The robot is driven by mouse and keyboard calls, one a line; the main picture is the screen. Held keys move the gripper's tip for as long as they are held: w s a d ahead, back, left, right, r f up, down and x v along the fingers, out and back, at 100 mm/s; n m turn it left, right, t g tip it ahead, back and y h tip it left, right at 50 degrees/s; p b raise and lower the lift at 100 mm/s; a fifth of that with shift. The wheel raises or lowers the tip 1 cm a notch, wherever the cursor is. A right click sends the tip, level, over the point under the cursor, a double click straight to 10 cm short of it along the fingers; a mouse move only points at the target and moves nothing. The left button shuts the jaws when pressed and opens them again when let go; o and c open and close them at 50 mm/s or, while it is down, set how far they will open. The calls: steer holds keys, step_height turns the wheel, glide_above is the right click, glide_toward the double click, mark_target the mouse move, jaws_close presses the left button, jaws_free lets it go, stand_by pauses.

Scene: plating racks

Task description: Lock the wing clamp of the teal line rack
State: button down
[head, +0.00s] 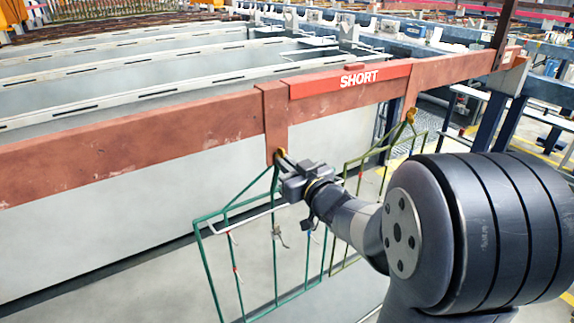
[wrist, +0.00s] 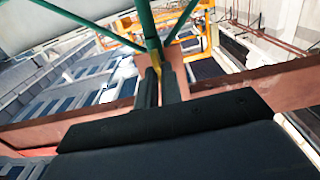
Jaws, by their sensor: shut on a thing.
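The teal line rack (head: 207,262) is a thin teal wire frame hanging below a red-brown beam, with small parts on its wires. Its yellow wing clamp (head: 281,153) is at the top of the rack, against the beam's bracket. My gripper (head: 284,168) is at the clamp, its fingertips partly hidden in the head view. In the wrist view the two dark fingers (wrist: 160,78) are close together at the yellow clamp (wrist: 157,70), shut on it. Teal tubes (wrist: 150,30) meet just beyond the fingertips. The exact angle of the clamp's wing cannot be made out.
The red-brown beam (head: 170,140) runs across the view and carries a red sign reading SHORT (head: 350,80). An olive-green rack (head: 368,166) hangs close on the right from its own yellow clamp (head: 411,115). Pale tanks (head: 90,245) lie behind.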

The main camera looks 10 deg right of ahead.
steer(key=c, duration=1.6)
jaws_free()
steer(key=p+v, duration=0.1)
steer(key=v, duration=0.9)
steer(key=shift+s+d, duration=0.1)
steer(key=shift+s, duration=0.3)
steer(key=x, duration=1)
steer(key=shift+w+b, duration=0.3)
steer(key=shift+w, duration=0.1)
